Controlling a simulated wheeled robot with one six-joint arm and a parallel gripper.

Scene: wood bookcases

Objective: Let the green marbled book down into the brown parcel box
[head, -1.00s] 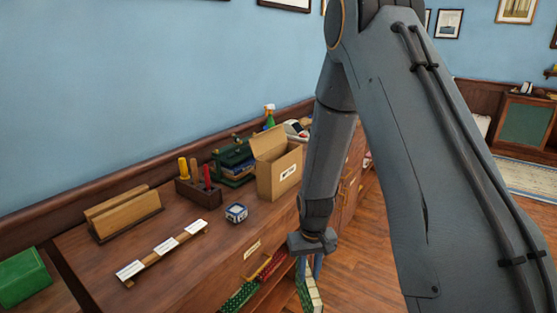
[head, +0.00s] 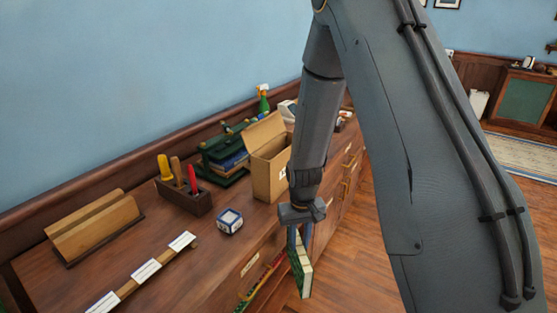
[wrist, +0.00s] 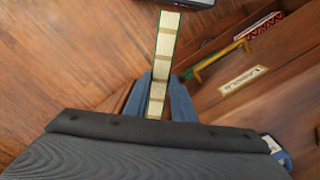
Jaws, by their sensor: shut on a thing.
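The brown parcel box (head: 268,170) stands open on the wooden cabinet top in the head view, with a flap raised at its back left. My gripper (head: 303,232) hangs just off the cabinet's front edge, to the right of and lower than the box. It is shut on the green marbled book (head: 303,272), which hangs below it with its pale page edges showing. In the wrist view the blue fingers (wrist: 160,100) clasp the book (wrist: 166,50) from both sides. My arm hides the box's right side, and the inside of the box cannot be seen.
Left of the box are a green rack (head: 222,160), a tool block (head: 184,192), a small blue-white cube (head: 229,221), a wooden stand (head: 93,227) and a label strip (head: 146,270). Open floor lies to the right.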

